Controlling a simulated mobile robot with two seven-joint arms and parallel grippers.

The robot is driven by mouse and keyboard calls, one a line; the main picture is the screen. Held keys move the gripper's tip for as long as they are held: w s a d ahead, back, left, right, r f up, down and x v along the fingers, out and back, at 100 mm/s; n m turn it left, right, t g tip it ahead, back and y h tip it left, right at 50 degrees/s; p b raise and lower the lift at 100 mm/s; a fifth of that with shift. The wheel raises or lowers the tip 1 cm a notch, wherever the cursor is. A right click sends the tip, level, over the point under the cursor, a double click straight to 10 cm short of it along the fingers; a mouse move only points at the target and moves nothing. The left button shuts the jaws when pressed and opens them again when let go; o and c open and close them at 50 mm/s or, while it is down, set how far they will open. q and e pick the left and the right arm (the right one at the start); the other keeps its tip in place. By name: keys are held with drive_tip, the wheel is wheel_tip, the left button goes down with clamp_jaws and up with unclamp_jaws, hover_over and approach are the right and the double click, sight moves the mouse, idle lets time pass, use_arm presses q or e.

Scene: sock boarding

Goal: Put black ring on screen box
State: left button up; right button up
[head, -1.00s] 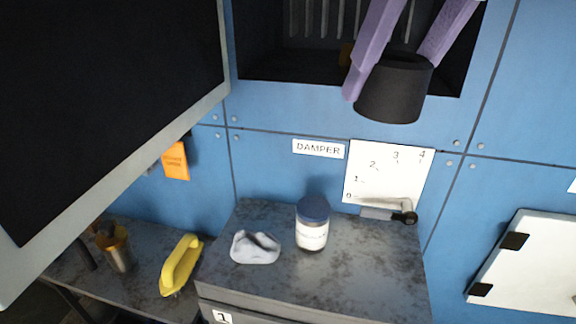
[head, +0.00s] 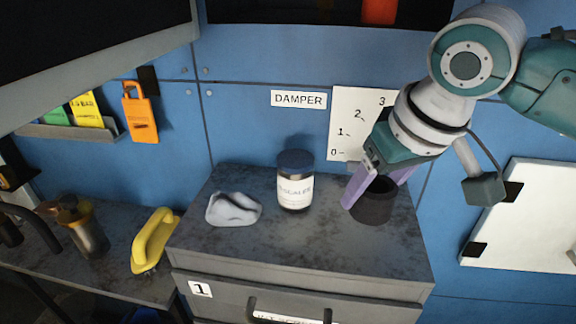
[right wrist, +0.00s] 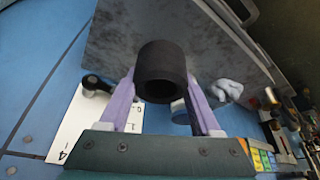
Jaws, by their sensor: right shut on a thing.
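The black ring (head: 374,203) is a short, dark, hollow cylinder. My right gripper (head: 370,194) is shut on it, with its purple fingers on either side. In the right wrist view the ring (right wrist: 161,73) sits between the two fingertips (right wrist: 158,88), its opening facing the camera. The ring is upright at the right part of the grey cabinet top (head: 300,245); I cannot tell whether it touches the surface. A large dark screen (head: 90,40) in a grey frame fills the upper left of the head view. My left gripper is not in view.
A jar with a dark blue lid (head: 295,182) and a crumpled whitish cloth-like piece (head: 233,209) stand on the cabinet top. A yellow handle (head: 154,240) and a brass-coloured cylinder (head: 88,236) are on the lower bench at left. The cabinet top's front middle is clear.

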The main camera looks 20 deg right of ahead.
sight(355, 233)
drive_tip(key=shift+f+b, duration=0.3)
drive_tip(key=shift+f, duration=2.9)
drive_tip(key=shift+f, duration=0.1)
drive_tip(key=o, duration=1.4)
